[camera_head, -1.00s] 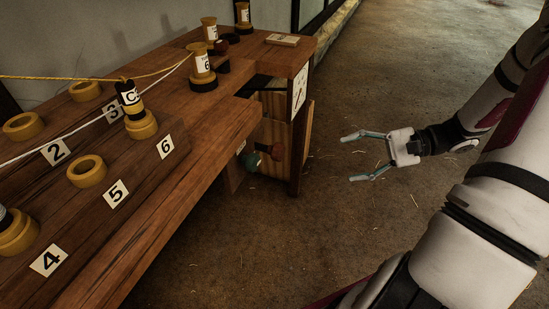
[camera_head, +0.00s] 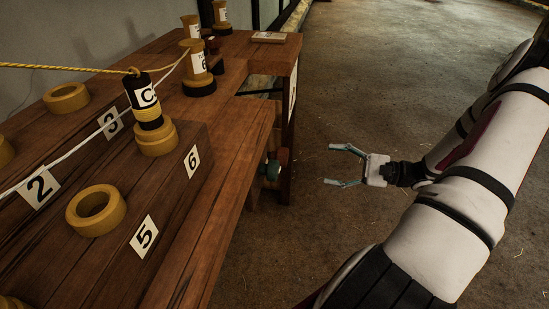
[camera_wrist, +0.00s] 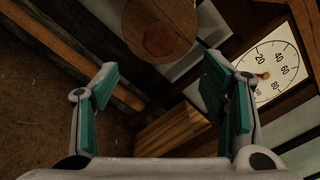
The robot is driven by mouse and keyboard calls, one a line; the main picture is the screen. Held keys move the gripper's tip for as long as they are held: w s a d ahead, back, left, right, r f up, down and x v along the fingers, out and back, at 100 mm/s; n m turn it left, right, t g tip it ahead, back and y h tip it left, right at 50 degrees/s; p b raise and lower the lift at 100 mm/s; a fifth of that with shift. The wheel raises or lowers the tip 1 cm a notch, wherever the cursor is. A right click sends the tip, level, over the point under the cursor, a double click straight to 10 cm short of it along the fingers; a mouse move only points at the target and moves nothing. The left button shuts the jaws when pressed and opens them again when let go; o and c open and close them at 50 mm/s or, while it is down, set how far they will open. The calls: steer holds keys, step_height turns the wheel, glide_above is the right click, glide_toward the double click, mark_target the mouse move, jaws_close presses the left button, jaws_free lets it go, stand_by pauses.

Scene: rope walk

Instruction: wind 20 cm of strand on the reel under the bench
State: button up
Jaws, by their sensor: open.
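My gripper (camera_head: 338,166) is open and empty, to the right of the bench (camera_head: 240,140) in the head view, its fingers pointing left toward the bench's end. In the wrist view its two teal-padded fingers (camera_wrist: 165,95) are spread apart. A rounded wooden piece with a darker round centre (camera_wrist: 160,35) shows beyond them; I cannot tell whether it is the reel.
The floor (camera_head: 400,90) right of the bench is clear.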

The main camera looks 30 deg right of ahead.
mark_target(284, 157)
steer(key=b+x, duration=0.4)
steer(key=x, duration=0.9)
steer(key=shift+w+a, duration=0.25)
steer(key=shift+w, duration=0.05)
steer(key=c, duration=1.2)
